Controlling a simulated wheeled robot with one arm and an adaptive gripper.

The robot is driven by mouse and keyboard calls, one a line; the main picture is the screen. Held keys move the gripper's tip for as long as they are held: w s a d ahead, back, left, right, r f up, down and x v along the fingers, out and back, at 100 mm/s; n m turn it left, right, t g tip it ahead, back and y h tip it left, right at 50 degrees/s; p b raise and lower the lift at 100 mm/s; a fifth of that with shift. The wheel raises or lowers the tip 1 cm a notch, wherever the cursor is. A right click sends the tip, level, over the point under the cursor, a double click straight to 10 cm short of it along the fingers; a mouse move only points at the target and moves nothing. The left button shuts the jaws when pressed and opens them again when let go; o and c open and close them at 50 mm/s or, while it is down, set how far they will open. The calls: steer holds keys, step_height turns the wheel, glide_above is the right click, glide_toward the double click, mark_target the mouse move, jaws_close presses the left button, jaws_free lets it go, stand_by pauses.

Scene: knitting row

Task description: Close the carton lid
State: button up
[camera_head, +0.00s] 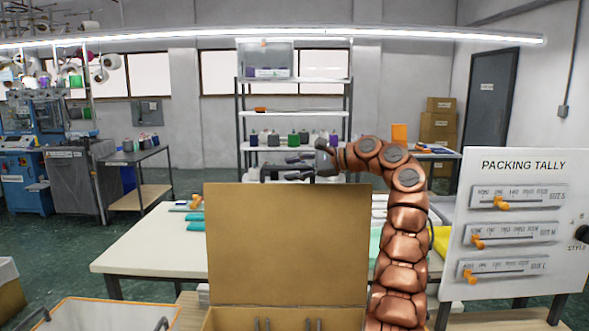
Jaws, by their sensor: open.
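The brown cardboard carton (232,319) stands at the bottom middle, cut off by the lower edge of the picture. Its lid (287,243) stands upright, open, at the back of the carton. My copper-coloured arm rises at the right of the lid and bends left at the top. My gripper (290,166) is above the lid's top edge in the picture, pointing left, with its fingers apart and nothing seen between them. The gripper and the lid look apart. Most of the carton's inside is out of view; grey bars show at its bottom edge.
A white table (145,250) with folded teal and yellow goods stands behind the carton. A packing tally board (519,215) stands close at the right. A white bin (95,315) is at the lower left. Shelving (293,150) with yarn cones is farther back.

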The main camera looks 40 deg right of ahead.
jaws_close()
stand_by(0.4)
steer(key=shift+d, duration=0.1)
steer(key=shift+r+b, duration=0.3)
steer(key=shift+b, duration=0.05)
stand_by(0.3)
steer(key=shift+s+r, duration=0.1)
steer(key=shift+s+r, duration=0.1)
steer(key=shift+r, duration=0.1)
